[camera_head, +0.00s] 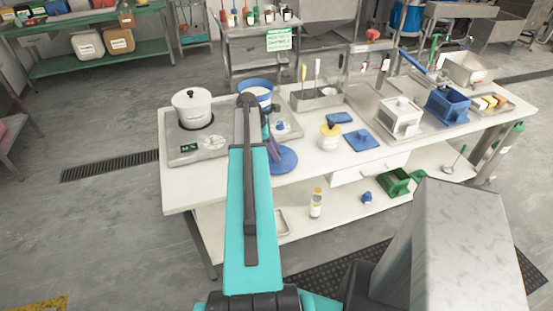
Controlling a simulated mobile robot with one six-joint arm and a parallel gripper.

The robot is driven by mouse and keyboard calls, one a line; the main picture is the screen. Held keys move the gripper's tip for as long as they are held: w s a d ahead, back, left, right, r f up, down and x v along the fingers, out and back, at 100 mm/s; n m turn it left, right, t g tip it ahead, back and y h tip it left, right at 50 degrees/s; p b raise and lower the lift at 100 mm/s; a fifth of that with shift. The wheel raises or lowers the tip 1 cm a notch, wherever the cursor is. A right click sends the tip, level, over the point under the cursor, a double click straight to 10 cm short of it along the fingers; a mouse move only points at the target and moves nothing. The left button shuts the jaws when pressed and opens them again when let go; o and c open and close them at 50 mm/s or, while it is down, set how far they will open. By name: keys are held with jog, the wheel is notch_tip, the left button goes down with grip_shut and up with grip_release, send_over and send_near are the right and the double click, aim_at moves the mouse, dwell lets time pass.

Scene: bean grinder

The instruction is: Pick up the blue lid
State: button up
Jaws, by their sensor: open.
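A round blue lid (284,162) lies flat on the white table, just right of my arm. My arm hides its left side. My gripper (273,148) is mostly hidden behind my arm. A dark part of it shows at the left edge of the lid, close above it. It is open, and nothing is seen held in it. I cannot tell whether it touches the lid.
A blue-rimmed container (257,90) is behind my arm.

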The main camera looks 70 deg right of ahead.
dwell(0.5)
grip_shut()
jog(key=shift+r, duration=0.2)
jog(key=shift+r+b, duration=0.75)
jog(key=shift+r, duration=0.35)
jog(key=a+r+b, duration=0.2)
jog(key=a+b, duration=0.2)
jog(key=a, duration=1.2)
jog(key=shift+w+r, duration=0.2)
jog(key=shift+w, duration=0.05)
jog(key=shift+w, duration=0.1)
